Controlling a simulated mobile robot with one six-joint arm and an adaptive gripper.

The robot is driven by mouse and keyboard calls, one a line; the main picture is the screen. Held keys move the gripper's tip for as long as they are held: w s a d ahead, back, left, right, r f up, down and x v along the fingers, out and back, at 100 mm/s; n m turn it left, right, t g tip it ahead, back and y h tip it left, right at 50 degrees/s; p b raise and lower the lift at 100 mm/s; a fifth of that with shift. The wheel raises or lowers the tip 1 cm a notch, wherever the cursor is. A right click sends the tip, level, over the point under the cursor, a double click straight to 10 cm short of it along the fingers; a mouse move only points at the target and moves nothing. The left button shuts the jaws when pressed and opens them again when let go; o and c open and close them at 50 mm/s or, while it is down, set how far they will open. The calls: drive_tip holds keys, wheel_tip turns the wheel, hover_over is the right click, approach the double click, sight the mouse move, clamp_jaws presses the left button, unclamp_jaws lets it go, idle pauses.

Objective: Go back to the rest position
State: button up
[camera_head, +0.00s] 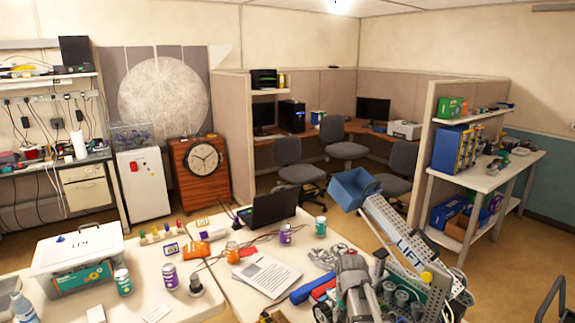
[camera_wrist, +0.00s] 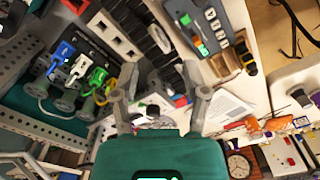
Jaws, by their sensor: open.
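My gripper (camera_wrist: 160,98) shows in the wrist view with its two grey fingers apart and nothing between them. It hangs above a cluttered work table, and its teal body fills the bottom middle of that view. In the head view a grey jointed part at the lower right looks like my arm, over the right part of the front table (camera_head: 215,300). I cannot make out the fingertips there.
A LIFT robot model (camera_head: 405,235) with a blue bin (camera_head: 353,187) stands at the table's right. A black laptop (camera_head: 268,208), papers (camera_head: 267,273), several cans and a kit box (camera_head: 80,262) crowd the table. Open floor lies behind, towards the office chairs (camera_head: 298,165).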

drive_tip(key=s, duration=1)
drive_tip(key=shift+s, duration=0.35)
drive_tip(key=shift+d+f, duration=0.1)
drive_tip(key=shift+d, duration=0.1)
